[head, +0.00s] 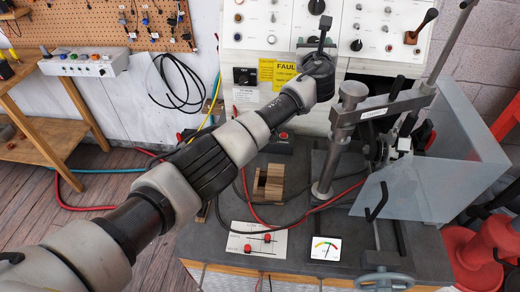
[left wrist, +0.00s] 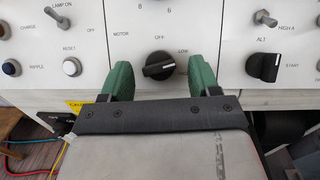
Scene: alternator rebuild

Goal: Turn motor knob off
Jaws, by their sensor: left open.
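The motor knob (left wrist: 158,67) is a black round knob with a white mark on the white panel in the left wrist view. Its mark points right and slightly up, towards the LOW label; the OFF label (left wrist: 159,38) is above it. My left gripper (left wrist: 161,72) is open, with one green finger on each side of the knob in the picture. Gaps show between knob and fingers; the depth is hard to tell. In the head view my left gripper (head: 320,45) is in front of the panel and hides the motor knob. My right gripper is not in view.
A black ALT knob (left wrist: 263,67) is to the right, a RESET button (left wrist: 72,66) to the left. A metal post (head: 340,140) and clear shield (head: 430,180) stand right of my arm. A wooden block (head: 268,183) is on the bench.

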